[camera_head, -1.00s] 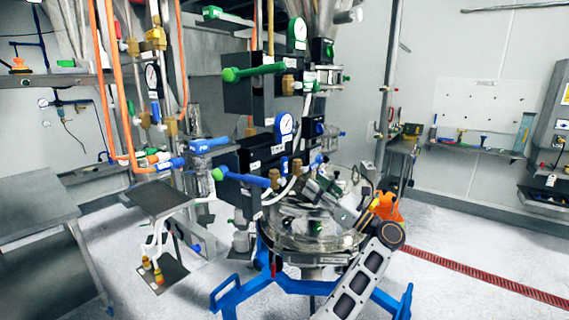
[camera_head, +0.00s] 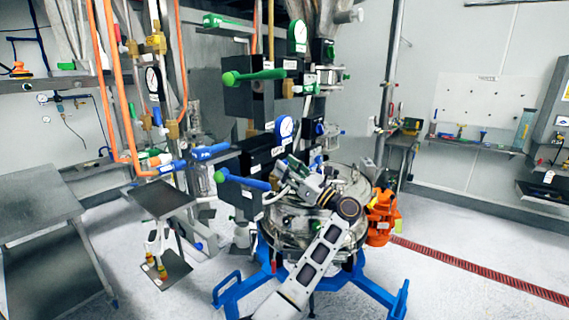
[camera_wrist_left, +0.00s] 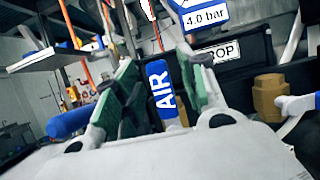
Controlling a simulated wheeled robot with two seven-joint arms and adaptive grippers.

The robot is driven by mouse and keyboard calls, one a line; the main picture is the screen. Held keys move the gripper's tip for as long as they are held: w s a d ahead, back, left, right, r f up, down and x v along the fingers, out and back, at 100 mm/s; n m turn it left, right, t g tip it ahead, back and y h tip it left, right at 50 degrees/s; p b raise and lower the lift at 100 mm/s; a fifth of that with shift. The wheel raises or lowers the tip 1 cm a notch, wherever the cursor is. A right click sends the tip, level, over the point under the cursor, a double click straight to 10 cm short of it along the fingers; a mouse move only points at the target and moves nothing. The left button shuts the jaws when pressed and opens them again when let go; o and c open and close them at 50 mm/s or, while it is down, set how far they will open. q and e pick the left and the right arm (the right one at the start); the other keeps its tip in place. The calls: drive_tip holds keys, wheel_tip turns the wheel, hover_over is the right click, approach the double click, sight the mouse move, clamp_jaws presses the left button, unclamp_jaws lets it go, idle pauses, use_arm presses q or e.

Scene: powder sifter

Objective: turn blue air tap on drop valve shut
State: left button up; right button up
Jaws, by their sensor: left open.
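The blue air tap (camera_wrist_left: 162,88), lettered AIR, stands nearly upright between the two green-padded fingers of my left gripper (camera_wrist_left: 155,92) in the left wrist view. The fingers are open, one on each side of it; whether either touches it I cannot tell. Behind it is a dark box (camera_wrist_left: 235,55) with a label ending in OP, below a blue gauge tag reading 4.0 bar (camera_wrist_left: 205,17). In the head view my left gripper (camera_head: 285,171) is at the valve stack, below the blue-rimmed gauge (camera_head: 284,127), and its wrist hides the tap there. My right gripper is not in view.
A brass fitting (camera_wrist_left: 268,97) with a white hose is close right of the fingers. A long blue handle (camera_head: 243,181) sticks out left of my gripper. The glass-lidded sifter (camera_head: 340,185) on its blue stand (camera_head: 235,296) is below. Open floor lies to the right.

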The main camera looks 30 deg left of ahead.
use_arm(q)
drive_tip(key=shift+a+r, duration=0.25)
drive_tip(key=shift+a, duration=0.3)
clamp_jaws()
